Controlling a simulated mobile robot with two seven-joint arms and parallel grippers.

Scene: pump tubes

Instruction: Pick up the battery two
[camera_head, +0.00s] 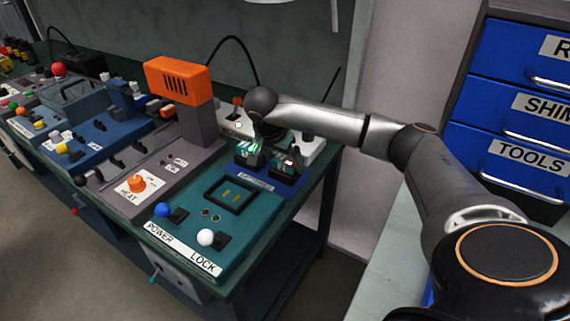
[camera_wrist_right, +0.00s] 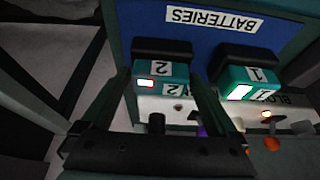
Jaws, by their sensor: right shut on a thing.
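Battery two (camera_wrist_right: 163,70) is a teal block marked 2 with a lit red-white window, in a dark holder on the blue batteries panel. In the head view battery two (camera_head: 287,170) is the right one of the pair. My right gripper (camera_wrist_right: 160,80) has one finger on each side of it and is shut on it. In the head view my right gripper (camera_head: 284,145) reaches down from above, its fingers partly hard to make out. Battery one (camera_wrist_right: 245,82), with a green light, sits beside it; it also shows in the head view (camera_head: 248,157). My left gripper is not in view.
The teal power and lock panel (camera_head: 190,235) lies in front of the batteries. A grey heat unit with an orange head (camera_head: 180,80) stands to the left. Blue drawers (camera_head: 515,110) are at the right. Small knobs (camera_wrist_right: 270,143) stand close to the gripper.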

